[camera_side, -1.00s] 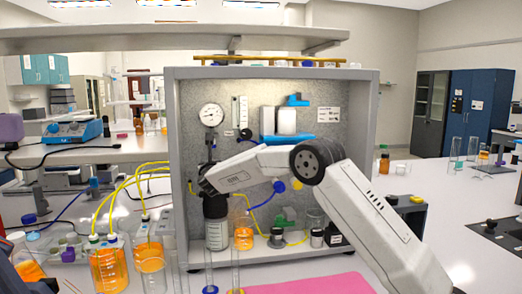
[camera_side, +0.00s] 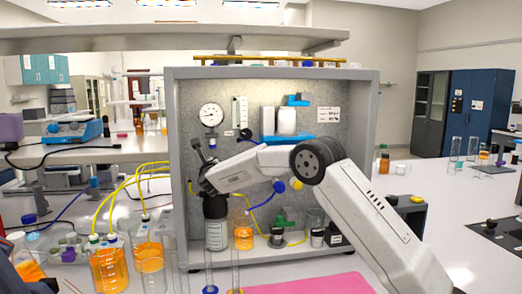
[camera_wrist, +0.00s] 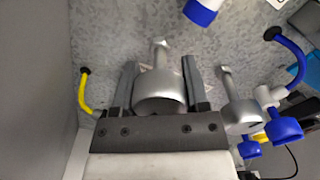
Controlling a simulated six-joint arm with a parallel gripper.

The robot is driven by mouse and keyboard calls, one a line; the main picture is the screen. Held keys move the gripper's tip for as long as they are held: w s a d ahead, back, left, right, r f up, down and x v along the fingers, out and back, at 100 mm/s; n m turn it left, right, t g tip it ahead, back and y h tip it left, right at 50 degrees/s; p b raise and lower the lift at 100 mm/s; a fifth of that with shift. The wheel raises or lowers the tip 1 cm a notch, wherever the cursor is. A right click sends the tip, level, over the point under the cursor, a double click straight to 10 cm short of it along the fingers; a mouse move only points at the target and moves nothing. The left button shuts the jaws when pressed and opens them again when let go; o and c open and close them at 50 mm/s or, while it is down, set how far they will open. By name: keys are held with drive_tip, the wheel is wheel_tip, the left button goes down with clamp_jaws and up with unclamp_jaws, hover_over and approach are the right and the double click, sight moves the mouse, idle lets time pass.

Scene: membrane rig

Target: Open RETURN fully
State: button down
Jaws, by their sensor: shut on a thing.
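In the wrist view, my gripper (camera_wrist: 160,66) has its two dark fingers on either side of a silver round valve body (camera_wrist: 160,98) with a short silver stem pointing up, and is shut on it. In the side view, my gripper (camera_side: 205,160) is at the left of the grey panel, below the gauge. Two dark bars show there, one leaning left; I cannot tell fingers from handle. The valve is hidden there by my wrist. No RETURN label is readable, so I cannot confirm which valve this is.
A second silver valve (camera_wrist: 239,108) stands close to the right finger, with blue fittings (camera_wrist: 284,130) beyond. A yellow tube (camera_wrist: 84,92) is on the left. The panel's frame wall (camera_side: 175,170) is close on the left.

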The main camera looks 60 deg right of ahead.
drive_tip(key=shift+n, duration=1.3)
drive_tip(key=shift+c, duration=0.4)
unclamp_jaws()
drive_tip(key=shift+s+a, duration=0.1)
drive_tip(key=v, duration=0.7)
drive_tip(key=shift+s+a, duration=0.2)
drive_tip(key=shift+r, duration=0.1)
